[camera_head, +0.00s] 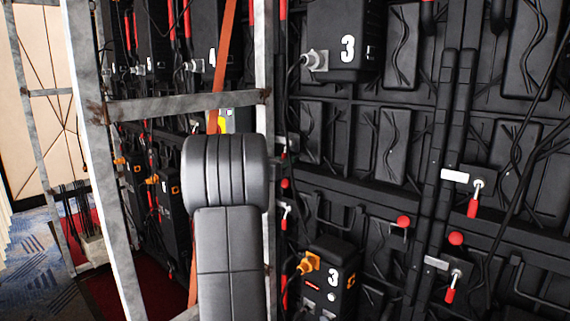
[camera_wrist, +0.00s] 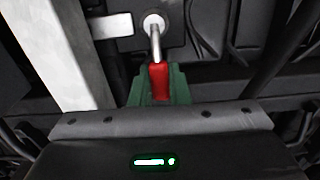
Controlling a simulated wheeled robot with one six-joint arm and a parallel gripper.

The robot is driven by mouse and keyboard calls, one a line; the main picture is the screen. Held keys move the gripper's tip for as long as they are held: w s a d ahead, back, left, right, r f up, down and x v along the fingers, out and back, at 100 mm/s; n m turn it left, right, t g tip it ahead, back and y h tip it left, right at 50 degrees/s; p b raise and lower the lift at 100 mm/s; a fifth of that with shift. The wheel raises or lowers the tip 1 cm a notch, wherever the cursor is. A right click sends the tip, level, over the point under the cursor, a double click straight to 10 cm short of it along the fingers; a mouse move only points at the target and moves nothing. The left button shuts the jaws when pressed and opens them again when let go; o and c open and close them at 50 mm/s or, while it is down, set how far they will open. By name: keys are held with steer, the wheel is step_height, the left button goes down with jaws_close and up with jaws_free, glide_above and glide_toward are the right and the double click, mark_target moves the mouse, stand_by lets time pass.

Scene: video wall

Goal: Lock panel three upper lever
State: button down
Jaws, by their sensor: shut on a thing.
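In the wrist view, my gripper (camera_wrist: 158,85) has its green fingers shut on the red handle of a lever (camera_wrist: 154,40). The lever's metal shank hangs almost straight down from a round pivot, with a pale latch plate (camera_wrist: 112,26) to the pivot's left. In the head view, my own arm hides the gripper, and I cannot tell there which lever it holds. Boxes marked 3 show at the top (camera_head: 347,47) and bottom (camera_head: 333,279) of the black panel wall (camera_head: 400,185).
A grey metal frame post (camera_wrist: 65,60) stands close left of the gripper. Its upright (camera_head: 100,140) and crossbar (camera_head: 180,106) show in the head view. Two other red-handled levers, upper (camera_head: 474,206) and lower (camera_head: 450,295), hang at the right. Black cables run across the wall.

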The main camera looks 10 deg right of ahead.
steer(key=c, duration=1.4)
jaws_free()
steer(key=v, duration=1.4)
steer(key=shift+w+d, duration=0.1)
steer(key=x, duration=1.3)
steer(key=shift+w+d, duration=0.2)
steer(key=shift+d, duration=0.1)
